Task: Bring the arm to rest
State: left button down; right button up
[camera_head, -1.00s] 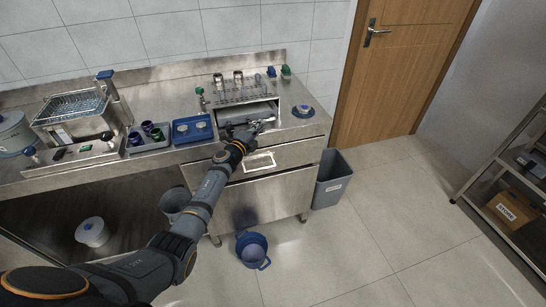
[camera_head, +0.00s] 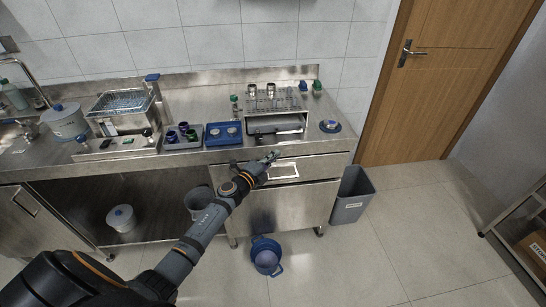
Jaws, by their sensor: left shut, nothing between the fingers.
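My left arm comes in from the lower left. Its gripper (camera_head: 272,156) is shut and empty, just in front of the counter's front edge, above the upper drawer's handle (camera_head: 284,171). It looks apart from the things on the counter, though the exact gap to the drawer front cannot be told. My right gripper is not in view.
The steel counter (camera_head: 200,102) holds a metal box (camera_head: 277,124), a tube rack (camera_head: 274,104), a blue tray (camera_head: 223,134), a grey tray (camera_head: 183,137) and a basket bath (camera_head: 120,103). A blue bucket (camera_head: 266,255) and a grey bin (camera_head: 351,196) stand on the floor.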

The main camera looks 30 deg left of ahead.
pick_arm(q)
jog(key=s+a+f+n+g+y, duration=0.15)
jog(key=s+f+n, duration=0.25)
jog(key=s+f, duration=0.5)
jog(key=s+a+f+n+g+y, duration=0.1)
jog(key=s+f+n+g+y, duration=0.2)
jog(key=f, duration=1)
jog(key=s+a+f+n+g, duration=0.25)
jog(key=s+f+n, duration=0.25)
jog(key=s+f, duration=0.45)
jog(key=s+d+f+n+g, duration=0.2)
jog(key=s+f, duration=0.4)
jog(key=s, duration=0.5)
jog(key=s+d+f+n+g, duration=0.2)
jog(key=s+f, duration=0.4)
jog(key=s, duration=0.5)
jog(key=s+d+f+n+g, duration=0.2)
jog(key=s+f+n+g, duration=0.2)
jog(key=s, duration=0.8)
notch_tip(320, 180, down, 3)
jog(key=shift+d+r+g, duration=0.1)
jog(key=shift+d+g, duration=0.3)
jog(key=shift+g, duration=0.3)
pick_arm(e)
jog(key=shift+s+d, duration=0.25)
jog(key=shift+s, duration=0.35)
